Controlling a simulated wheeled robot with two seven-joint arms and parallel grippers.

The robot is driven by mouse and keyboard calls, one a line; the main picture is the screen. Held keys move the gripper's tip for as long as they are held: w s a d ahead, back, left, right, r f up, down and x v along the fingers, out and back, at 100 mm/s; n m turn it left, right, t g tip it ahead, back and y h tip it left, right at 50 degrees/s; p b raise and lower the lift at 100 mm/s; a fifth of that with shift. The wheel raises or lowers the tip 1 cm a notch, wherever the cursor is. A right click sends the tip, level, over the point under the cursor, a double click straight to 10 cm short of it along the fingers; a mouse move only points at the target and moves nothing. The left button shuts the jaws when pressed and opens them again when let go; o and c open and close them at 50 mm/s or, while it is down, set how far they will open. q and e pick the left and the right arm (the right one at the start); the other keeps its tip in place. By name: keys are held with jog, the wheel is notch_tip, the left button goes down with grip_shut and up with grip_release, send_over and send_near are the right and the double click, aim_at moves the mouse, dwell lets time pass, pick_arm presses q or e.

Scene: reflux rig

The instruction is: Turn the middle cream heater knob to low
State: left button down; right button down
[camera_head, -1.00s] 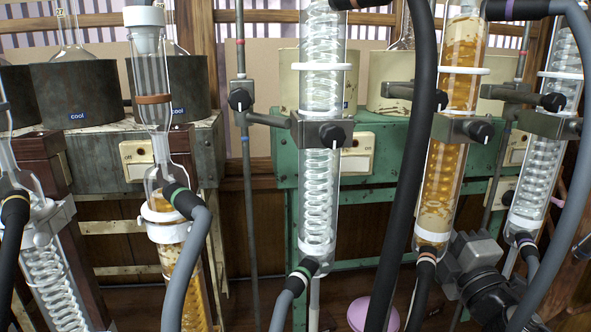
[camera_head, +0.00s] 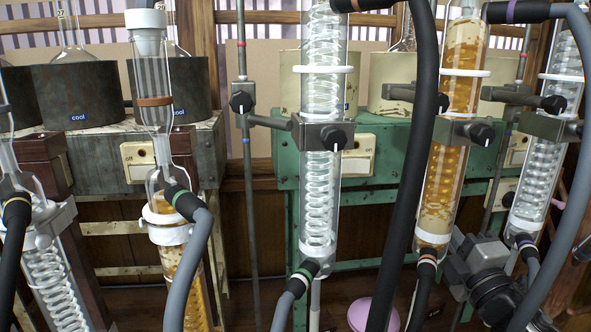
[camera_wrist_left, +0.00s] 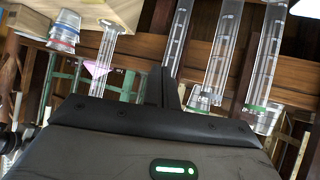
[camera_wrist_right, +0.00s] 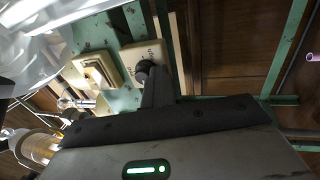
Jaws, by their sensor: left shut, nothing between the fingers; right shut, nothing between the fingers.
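Cream heaters stand on the green bench in the head view, one on the left (camera_head: 288,92) and another (camera_head: 385,95) right of it. A cream switch plate (camera_head: 358,162) is on the bench front, partly behind a glass condenser. In the right wrist view, a cream plate (camera_wrist_right: 133,50) carries a small dark knob (camera_wrist_right: 143,69). My right gripper (camera_wrist_right: 157,78) is shut, its tips close by this knob and overlapping it in view; I cannot tell whether they touch. My left gripper (camera_wrist_left: 169,78) is shut and empty, with glassware beyond it. Neither gripper is clear in the head view.
A coil condenser (camera_head: 320,200) and an amber-filled one (camera_head: 448,170) stand in front of the bench, held by clamps. A thick black hose (camera_head: 412,150) hangs between them. A second cream plate (camera_wrist_right: 97,72) shows beside the knob's plate. Dark heaters (camera_head: 85,90) stand left.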

jog(key=s+d, duration=0.1)
jog(key=s, duration=0.5)
jog(key=shift+d+f+b, duration=0.2)
jog(key=shift+f+b, duration=0.05)
jog(key=shift+b, duration=0.15)
